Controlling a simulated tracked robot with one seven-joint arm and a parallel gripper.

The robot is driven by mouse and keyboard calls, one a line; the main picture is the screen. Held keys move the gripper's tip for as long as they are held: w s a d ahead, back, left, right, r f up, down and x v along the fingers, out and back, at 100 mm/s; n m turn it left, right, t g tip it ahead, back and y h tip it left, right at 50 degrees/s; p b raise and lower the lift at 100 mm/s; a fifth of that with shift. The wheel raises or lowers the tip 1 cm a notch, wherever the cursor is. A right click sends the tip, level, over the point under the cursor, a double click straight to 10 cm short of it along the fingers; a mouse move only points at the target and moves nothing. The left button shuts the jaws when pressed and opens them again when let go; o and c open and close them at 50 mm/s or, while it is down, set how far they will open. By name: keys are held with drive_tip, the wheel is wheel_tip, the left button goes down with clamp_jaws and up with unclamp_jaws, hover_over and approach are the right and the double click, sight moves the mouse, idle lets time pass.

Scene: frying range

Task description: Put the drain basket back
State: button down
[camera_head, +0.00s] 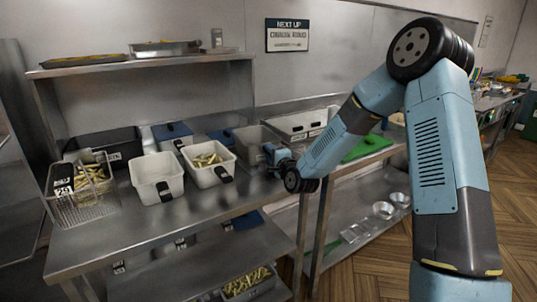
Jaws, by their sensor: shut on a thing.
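A wire basket (86,203) with fries and a number tag stands at the left end of the steel table. Two white baskets with dark front handles stand to its right; the left one (155,175) looks empty, and the right one (210,170) holds fries. A greyish basket (252,140) stands further right. My gripper (274,160) is at the table's right end, beside the greyish basket, shut on what looks like a dark handle (278,172). The fingertips are small and partly hidden by my wrist, so I cannot tell surely which basket the handle belongs to.
The steel table (170,230) is clear along its front. An upper shelf (140,63) holds trays. A second counter with a white bin (300,123) and a green board (366,147) adjoins on the right. A container of fries (245,284) sits on the lower shelf.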

drive_tip(key=shift+s+f, duration=0.1)
drive_tip(key=shift+f, duration=0.25)
idle(0.4)
drive_tip(key=c, duration=0.8)
unclamp_jaws()
